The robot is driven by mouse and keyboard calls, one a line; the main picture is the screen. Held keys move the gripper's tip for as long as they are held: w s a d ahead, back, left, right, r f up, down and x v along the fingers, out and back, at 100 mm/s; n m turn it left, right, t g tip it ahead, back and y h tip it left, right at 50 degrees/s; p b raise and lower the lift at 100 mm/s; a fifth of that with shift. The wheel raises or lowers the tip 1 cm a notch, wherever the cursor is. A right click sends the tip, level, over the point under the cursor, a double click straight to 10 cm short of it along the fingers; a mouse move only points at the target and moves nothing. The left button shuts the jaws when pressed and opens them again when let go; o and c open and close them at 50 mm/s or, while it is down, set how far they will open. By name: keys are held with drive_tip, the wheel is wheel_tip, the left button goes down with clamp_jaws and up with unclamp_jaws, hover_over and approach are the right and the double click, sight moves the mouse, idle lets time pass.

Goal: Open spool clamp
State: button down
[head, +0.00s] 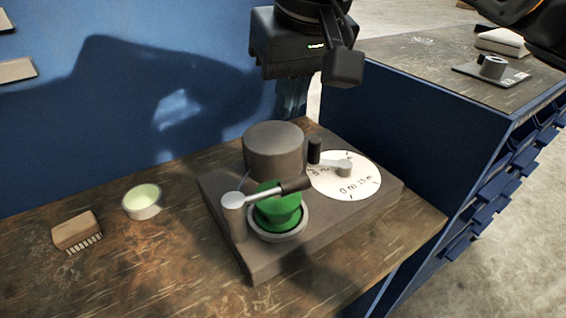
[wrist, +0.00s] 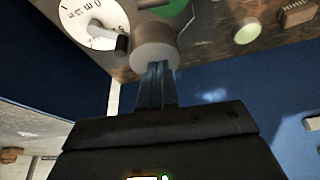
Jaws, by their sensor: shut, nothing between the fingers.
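The spool clamp is a silver post with an arm and dark handle (head: 296,185), lying across the top of a green spool (head: 277,208). The spool sits in a round seat on the grey base (head: 262,262). My gripper (head: 292,110) is shut and empty, pointing down behind a grey cylinder (head: 273,150), well above and behind the clamp handle. In the wrist view, my gripper (wrist: 157,68) overlaps the cylinder (wrist: 155,45); I cannot tell if they touch. Part of the green spool (wrist: 178,7) shows at the top edge, with the clamp handle not clearly visible.
A white dial (head: 352,188) with a small crank (head: 316,152) is right of the spool. A pale round dish (head: 142,202) and a brown brush (head: 77,231) lie on the wooden bench to the left. A blue wall (head: 120,90) stands behind; a blue cabinet (head: 420,150) is at right.

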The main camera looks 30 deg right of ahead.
drive_tip(key=x, duration=1)
drive_tip(key=shift+s, duration=0.2)
drive_tip(key=shift+s+a+f, duration=0.15)
drive_tip(key=shift+s+f, duration=0.05)
drive_tip(key=shift+s, duration=0.65)
drive_tip(key=shift+s+a+f, duration=0.15)
drive_tip(key=shift+s, duration=0.7)
